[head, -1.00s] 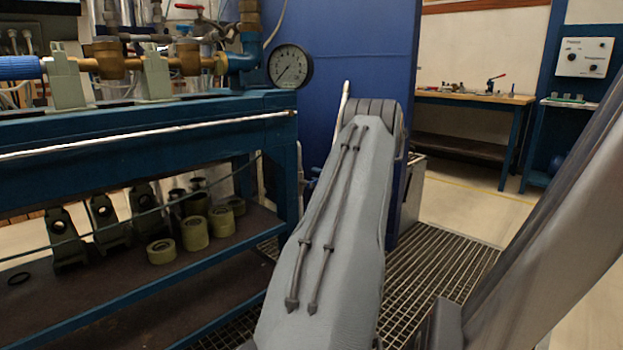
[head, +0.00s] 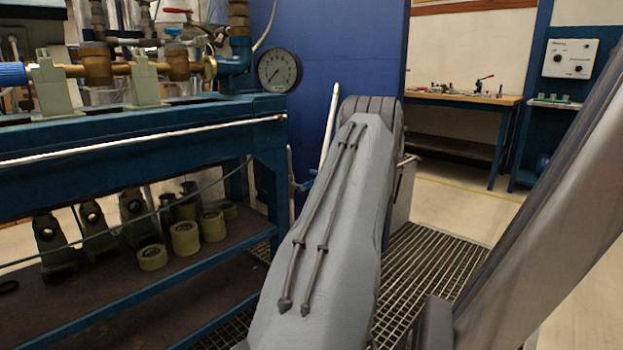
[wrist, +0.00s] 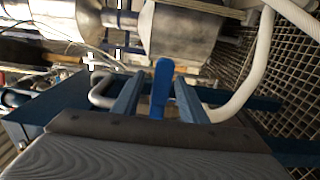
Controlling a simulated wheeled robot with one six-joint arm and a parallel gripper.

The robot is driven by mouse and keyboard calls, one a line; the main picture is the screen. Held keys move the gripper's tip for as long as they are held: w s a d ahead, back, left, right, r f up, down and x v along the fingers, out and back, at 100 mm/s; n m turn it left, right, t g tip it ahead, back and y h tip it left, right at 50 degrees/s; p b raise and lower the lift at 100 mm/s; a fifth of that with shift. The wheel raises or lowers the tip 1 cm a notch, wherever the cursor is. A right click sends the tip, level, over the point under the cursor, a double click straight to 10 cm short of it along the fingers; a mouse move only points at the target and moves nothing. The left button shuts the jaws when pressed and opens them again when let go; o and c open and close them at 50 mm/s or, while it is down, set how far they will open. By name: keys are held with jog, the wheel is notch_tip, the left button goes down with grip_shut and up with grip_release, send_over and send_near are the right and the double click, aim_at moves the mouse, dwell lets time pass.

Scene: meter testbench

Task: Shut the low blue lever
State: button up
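The blue lever (wrist: 161,85) stands near the middle of the wrist view, a bright blue bar with a rounded end. My gripper (wrist: 157,78) shows there as two dark blue fingers, spread apart. The lever shows in the gap between them, with room visible on both sides. I cannot tell how deep it sits between the fingers. In the head view my arm hides the gripper, and I cannot make out the lever clearly.
A blue bench (head: 150,142) with brass pipework and a round gauge (head: 279,70) stands at left. Its lower shelf holds several olive fittings. A white hose (wrist: 250,85) curves right of the fingers. Grated floor (head: 425,268) is clear at right.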

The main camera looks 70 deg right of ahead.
jog(key=shift+p+v, duration=0.45)
jog(key=shift+v, duration=1.55)
